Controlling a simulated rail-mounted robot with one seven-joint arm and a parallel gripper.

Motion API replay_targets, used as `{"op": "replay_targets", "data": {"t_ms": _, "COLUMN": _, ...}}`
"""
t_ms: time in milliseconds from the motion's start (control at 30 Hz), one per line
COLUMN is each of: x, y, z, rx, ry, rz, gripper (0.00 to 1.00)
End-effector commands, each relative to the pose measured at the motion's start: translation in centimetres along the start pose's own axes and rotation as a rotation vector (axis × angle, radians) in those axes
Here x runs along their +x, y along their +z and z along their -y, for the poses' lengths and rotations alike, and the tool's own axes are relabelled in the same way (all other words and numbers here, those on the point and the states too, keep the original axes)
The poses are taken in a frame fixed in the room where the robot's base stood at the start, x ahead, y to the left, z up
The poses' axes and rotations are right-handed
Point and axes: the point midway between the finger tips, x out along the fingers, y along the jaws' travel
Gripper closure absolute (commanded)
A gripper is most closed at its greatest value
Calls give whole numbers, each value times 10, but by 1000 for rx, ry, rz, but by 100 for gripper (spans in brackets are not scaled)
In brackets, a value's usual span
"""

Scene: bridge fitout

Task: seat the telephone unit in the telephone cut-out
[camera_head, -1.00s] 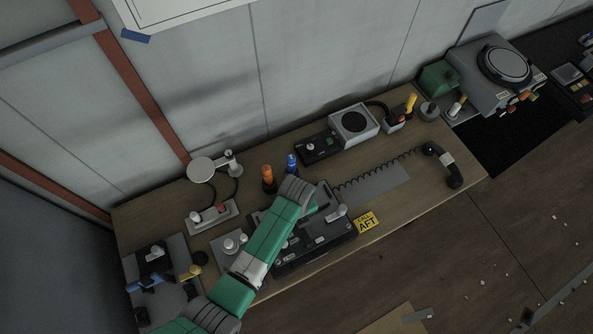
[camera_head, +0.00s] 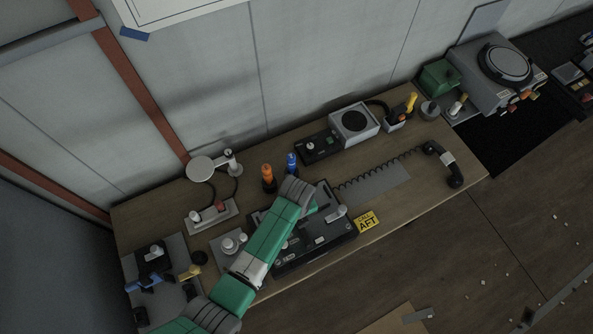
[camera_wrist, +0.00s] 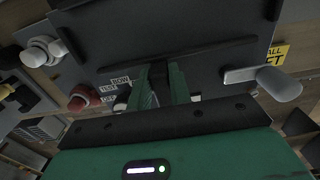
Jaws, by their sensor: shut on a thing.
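The telephone unit (camera_head: 318,240) is a broad dark box at the middle of the bench, partly hidden by my arm. A coiled cord runs from its upper right to a black handset (camera_head: 450,165) at the right. My gripper (camera_wrist: 160,78) is shut on the telephone unit, at a dark raised part of it between the green fingers. In the head view, my forearm and wrist hide the fingertips. A grey lever (camera_wrist: 262,78) and a red knob (camera_wrist: 108,98) flank the fingers in the wrist view. The telephone cut-out cannot be made out; whether the unit rests in it is hidden.
A flat grey rectangle (camera_head: 372,192) lies under the cord. A yellow AFT label (camera_head: 368,221) is right of the unit. Orange (camera_head: 268,176) and blue (camera_head: 291,164) handles stand behind it. A grey speaker box (camera_head: 354,124) is farther back. The bench front edge is close.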

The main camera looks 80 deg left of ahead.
Motion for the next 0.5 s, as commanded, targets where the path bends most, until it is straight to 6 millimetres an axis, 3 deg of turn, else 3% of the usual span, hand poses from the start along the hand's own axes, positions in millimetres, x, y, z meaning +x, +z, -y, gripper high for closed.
{"op": "replay_targets", "data": {"t_ms": 500, "x": 12, "y": 1, "z": 1, "rx": 0, "ry": -3, "rz": 2, "gripper": 100}}
